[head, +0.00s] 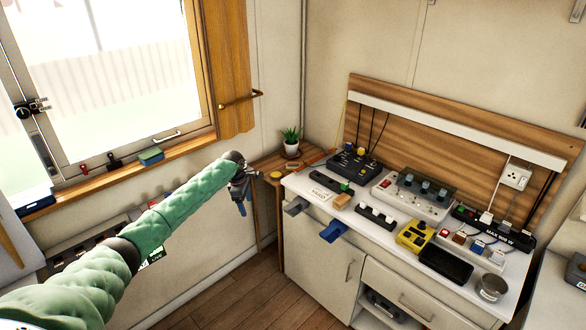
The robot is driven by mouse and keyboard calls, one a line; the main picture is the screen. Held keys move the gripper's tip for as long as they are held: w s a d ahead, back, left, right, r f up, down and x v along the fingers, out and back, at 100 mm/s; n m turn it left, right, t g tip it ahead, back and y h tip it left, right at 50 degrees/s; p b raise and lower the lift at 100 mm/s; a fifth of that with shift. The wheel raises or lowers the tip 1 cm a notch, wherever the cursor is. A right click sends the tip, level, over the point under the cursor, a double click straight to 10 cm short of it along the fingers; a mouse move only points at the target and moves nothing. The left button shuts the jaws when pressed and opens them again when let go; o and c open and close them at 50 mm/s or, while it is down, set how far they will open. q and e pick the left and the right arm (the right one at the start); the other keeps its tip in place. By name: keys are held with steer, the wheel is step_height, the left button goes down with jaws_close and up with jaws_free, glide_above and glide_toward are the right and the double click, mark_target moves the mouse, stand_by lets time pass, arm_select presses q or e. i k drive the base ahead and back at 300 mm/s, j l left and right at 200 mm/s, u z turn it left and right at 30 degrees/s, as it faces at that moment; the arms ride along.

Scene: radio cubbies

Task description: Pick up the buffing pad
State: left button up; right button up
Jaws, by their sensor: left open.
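My left arm reaches in from the lower left in a green sleeve. My left gripper (242,205) is open and empty, pointing down just left of the shelf and apart from the pad. Its fingers show small and dark with blue. My right gripper is not in view.
A potted plant (291,143) stands on the shelf behind the pad. The white cabinet (318,262) to the right carries chargers, radios and a tin (491,288). A blue-green sponge-like block (151,156) lies on the windowsill.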

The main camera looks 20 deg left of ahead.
mark_target(291, 166)
steer(key=i, duration=1.5)
